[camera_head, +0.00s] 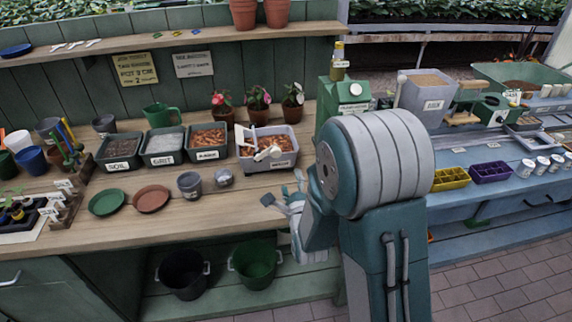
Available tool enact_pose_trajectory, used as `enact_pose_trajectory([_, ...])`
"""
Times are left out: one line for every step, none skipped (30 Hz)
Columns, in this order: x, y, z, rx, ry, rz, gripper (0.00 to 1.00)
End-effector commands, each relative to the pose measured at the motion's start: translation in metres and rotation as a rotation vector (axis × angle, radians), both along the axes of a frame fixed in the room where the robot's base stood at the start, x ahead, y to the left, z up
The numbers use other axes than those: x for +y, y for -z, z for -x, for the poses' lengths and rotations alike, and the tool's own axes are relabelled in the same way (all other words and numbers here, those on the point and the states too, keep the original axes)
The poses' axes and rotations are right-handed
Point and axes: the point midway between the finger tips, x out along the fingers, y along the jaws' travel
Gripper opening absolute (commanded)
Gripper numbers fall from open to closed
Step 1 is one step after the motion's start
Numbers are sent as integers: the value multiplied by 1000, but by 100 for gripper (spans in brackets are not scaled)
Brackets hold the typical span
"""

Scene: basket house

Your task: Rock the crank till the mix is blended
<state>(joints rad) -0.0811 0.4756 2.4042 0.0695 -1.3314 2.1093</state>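A grey tub (290,160) of orange-brown mix stands on the wooden bench, left of my arm. A white crank-like piece (266,153) lies across its front left, with a white bar rising at the tub's left side. The label on the tub's front is too small to read. My gripper (283,190) is in front of and below the tub, over the bench's front part. Its fingers look spread and empty, and it does not touch the crank. My large arm joint hides the bench to the right of the tub.
Bins of soil (120,147), grit (164,144) and bark-like pieces (208,138) stand left of the tub. A grey cup (189,185) and small silver pot (224,178) stand left of my gripper. Potted flowers (258,108) stand behind. Two buckets (256,264) sit below.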

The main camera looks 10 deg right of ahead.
Motion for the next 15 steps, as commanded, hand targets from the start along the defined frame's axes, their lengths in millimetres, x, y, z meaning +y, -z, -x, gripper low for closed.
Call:
enact_pose_trajectory([11,-10,-1,3,1,42,79])
enact_pose_trajectory([13,-12,-2,8,5,63,79])
enact_pose_trajectory([16,-15,-2,14,9,84,79])
enact_pose_trajectory([16,-16,-3,16,11,94,79])
enact_pose_trajectory([16,-17,-4,19,14,99,79])
enact_pose_trajectory([15,-16,-6,21,15,102,79])
enact_pose_trajectory([14,-16,-9,22,16,102,79])
enact_pose_trajectory([13,-16,-12,22,16,102,79])
enact_pose_trajectory([12,-16,-17,21,17,100,79])
enact_pose_trajectory([11,-15,-22,22,16,99,79])
enact_pose_trajectory([10,-16,-27,22,16,98,79])
enact_pose_trajectory([10,-16,-34,21,16,97,79])
enact_pose_trajectory([10,-16,-40,21,16,97,79])
enact_pose_trajectory([10,-15,-46,22,16,97,79])
enact_pose_trajectory([10,-16,-53,20,16,97,79])
